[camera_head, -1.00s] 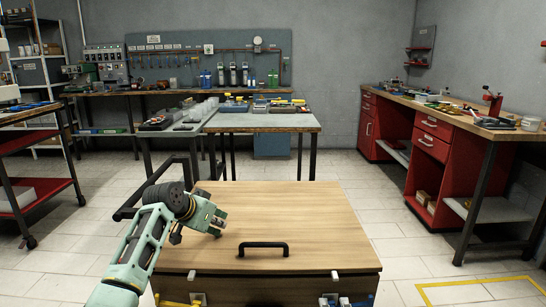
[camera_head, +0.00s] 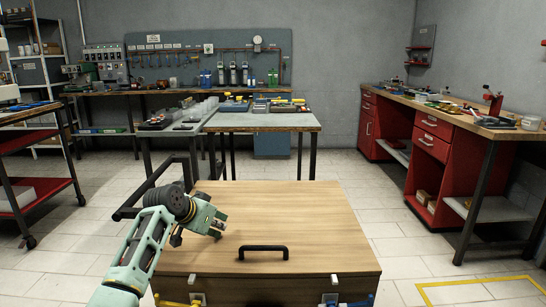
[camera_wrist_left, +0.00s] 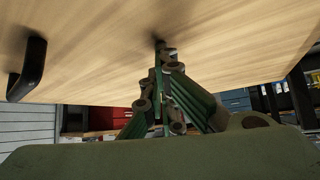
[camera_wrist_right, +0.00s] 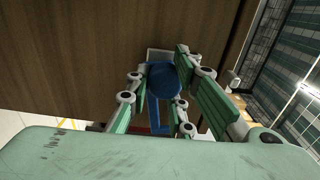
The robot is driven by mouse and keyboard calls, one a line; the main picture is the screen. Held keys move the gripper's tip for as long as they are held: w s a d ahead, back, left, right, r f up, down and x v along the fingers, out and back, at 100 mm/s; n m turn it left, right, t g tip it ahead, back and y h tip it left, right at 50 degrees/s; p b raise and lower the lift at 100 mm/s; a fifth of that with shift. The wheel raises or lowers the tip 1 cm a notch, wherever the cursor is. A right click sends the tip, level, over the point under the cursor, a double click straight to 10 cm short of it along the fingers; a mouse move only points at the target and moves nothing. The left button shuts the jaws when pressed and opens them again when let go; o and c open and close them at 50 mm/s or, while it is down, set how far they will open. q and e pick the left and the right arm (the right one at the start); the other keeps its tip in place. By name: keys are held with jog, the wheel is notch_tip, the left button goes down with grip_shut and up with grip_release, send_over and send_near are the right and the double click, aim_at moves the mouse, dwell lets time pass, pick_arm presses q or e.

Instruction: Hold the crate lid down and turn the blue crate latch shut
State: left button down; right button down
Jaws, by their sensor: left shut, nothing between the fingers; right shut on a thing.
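The crate lid (camera_head: 300,215) is a flat light-wood panel with a black handle (camera_head: 263,248); it lies level on the crate and looks closed. My left gripper (camera_head: 218,230) is shut and empty, its fingertips pointing down on or just above the lid, left of the handle. In the left wrist view, its fingertips (camera_wrist_left: 160,46) meet the wood. The blue latch (camera_wrist_right: 162,80) is on the crate's dark front face (camera_wrist_right: 85,60). My right gripper (camera_wrist_right: 160,92) is shut on it, with fingers at both sides. In the head view, only the top of the blue latch (camera_head: 346,301) shows.
A yellow latch (camera_head: 174,304) is at the front left of the crate. A work table (camera_head: 262,122) stands behind the crate, a red-drawer bench (camera_head: 440,108) at the right and a red cart (camera_head: 45,197) at the left. Tiled floor is free to the right.

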pick_arm(q)
jog(key=shift+f, duration=0.15)
pick_arm(e)
jog(key=n, duration=0.1)
jog(key=r+n, duration=0.1)
jog(key=shift+w+n, duration=0.15)
jog(key=shift+n, duration=0.25)
pick_arm(q)
jog(key=shift+d, duration=0.1)
pick_arm(e)
jog(key=n, duration=0.8)
jog(key=shift+r+n, duration=0.1)
jog(key=shift+n, duration=0.3)
pick_arm(q)
jog(key=shift+d, duration=0.1)
pick_arm(e)
jog(key=n, duration=0.4)
jog(key=c, duration=1.9)
grip_release()
jog(key=shift+c, duration=0.2)
pick_arm(q)
jog(key=shift+s+a, duration=0.1)
jog(key=shift+a, duration=0.2)
pick_arm(e)
jog(key=o, duration=0.6)
jog(key=shift+a+f, duration=0.15)
jog(key=shift+f, duration=0.05)
jog(key=shift+f, duration=0.1)
